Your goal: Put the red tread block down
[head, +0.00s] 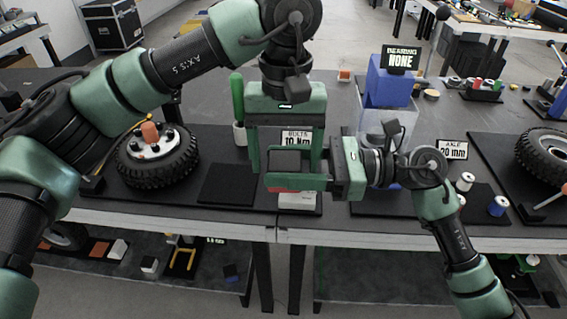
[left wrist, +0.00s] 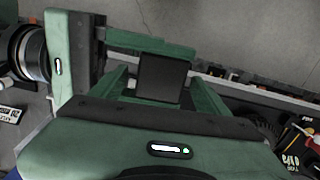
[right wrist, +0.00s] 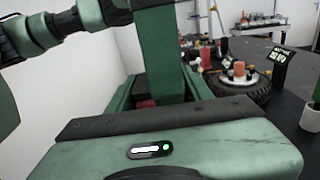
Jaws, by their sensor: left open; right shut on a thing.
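The red tread block (head: 285,190) is held in my right gripper (head: 297,181), which reaches in from the right with its fingers pointing left. Its red side shows low between the fingers, and red also shows in the right wrist view (right wrist: 145,103). In the left wrist view a dark face (left wrist: 162,78), seemingly the block's top, shows between the fingers. My left gripper (head: 286,165) points down, open, with one finger on each side of the held block's area. Whether its fingers touch the block cannot be told. The block is above the bench's front edge.
The bench (head: 230,225) has a wheel (head: 158,160) on the left and a bare black mat (head: 228,184) beside it. The bolts sign (head: 297,137) stands behind the grippers. A lower shelf holds loose parts.

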